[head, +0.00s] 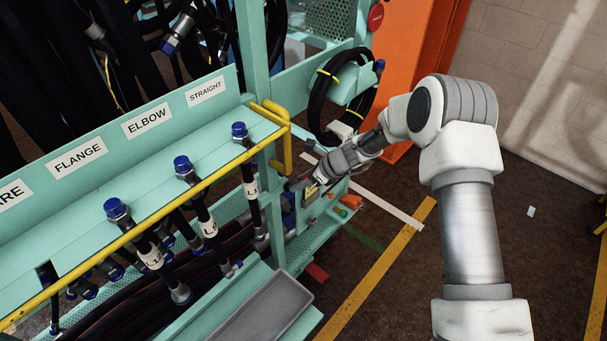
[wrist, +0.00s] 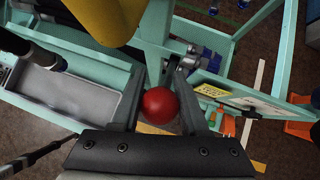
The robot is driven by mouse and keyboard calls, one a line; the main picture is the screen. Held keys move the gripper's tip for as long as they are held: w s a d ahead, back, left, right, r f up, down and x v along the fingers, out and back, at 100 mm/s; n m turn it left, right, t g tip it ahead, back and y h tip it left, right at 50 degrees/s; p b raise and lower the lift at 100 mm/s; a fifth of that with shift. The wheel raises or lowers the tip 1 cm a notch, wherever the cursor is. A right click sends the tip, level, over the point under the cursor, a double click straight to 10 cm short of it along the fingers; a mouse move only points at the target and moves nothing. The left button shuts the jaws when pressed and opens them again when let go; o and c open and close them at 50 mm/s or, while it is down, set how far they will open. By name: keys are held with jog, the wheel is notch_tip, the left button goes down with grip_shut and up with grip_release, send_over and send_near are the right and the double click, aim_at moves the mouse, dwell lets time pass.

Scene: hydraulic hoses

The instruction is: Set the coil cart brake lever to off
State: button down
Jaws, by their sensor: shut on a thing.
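The coil cart is a pale green frame (head: 262,70) with hose rows and a yellow rail. In the wrist view a round red knob (wrist: 161,105), which looks like the brake lever's knob, sits between my gripper's two fingers (wrist: 172,112). My gripper is shut on it. The lever's shaft below the knob is mostly hidden. In the head view my gripper (head: 304,186) reaches in from the right at the cart's end, below the yellow handle. The knob is hidden there. I cannot read the lever's setting.
A grey tray (head: 264,307) is on the cart's near side. The yellow bent handle (head: 287,140) is close above my gripper. A plate with a yellow label (wrist: 224,94) is beside the knob. A coiled black hose (head: 316,101) hangs behind. Floor to the right is mostly clear.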

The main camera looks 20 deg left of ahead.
jog(key=shift+w+a+r+h+p, duration=0.3)
jog(key=shift+a+r+p, duration=0.4)
jog(key=shift+p, duration=0.5)
jog(key=shift+a, duration=0.15)
jog(key=shift+c, duration=2.2)
grip_release()
jog(key=shift+f, duration=0.15)
jog(key=w+b+v, duration=0.1)
jog(key=v, duration=1.6)
jog(key=shift+s+d, duration=0.2)
jog(key=shift+s, duration=0.15)
